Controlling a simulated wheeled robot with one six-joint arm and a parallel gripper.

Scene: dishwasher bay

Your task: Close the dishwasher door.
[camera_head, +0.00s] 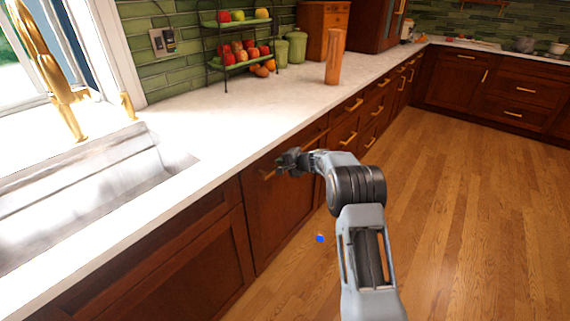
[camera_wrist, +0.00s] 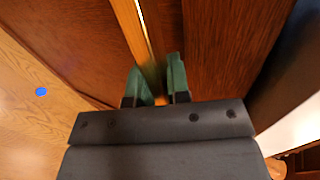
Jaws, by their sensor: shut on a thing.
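The dishwasher door (camera_head: 284,215) seems to be the dark wooden front panel below the counter, right of the sink cabinet. It stands upright, roughly in line with the cabinet fronts; I cannot tell whether a small gap is left. Its gold bar handle (camera_head: 268,175) shows beside my gripper (camera_head: 284,163) near the top of the panel. In the wrist view the gold handle (camera_wrist: 132,30) runs between the green fingers of my gripper (camera_wrist: 157,78), which is shut on it. The wooden door face (camera_wrist: 215,50) lies behind. My gripper hides part of the handle.
The white counter (camera_head: 225,130) runs above, with a sink (camera_head: 80,190) at left and a fruit rack (camera_head: 238,50) behind. Drawers with gold handles (camera_head: 348,137) continue to the right. The wooden floor (camera_head: 460,200) is clear except for a small blue spot (camera_head: 319,239).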

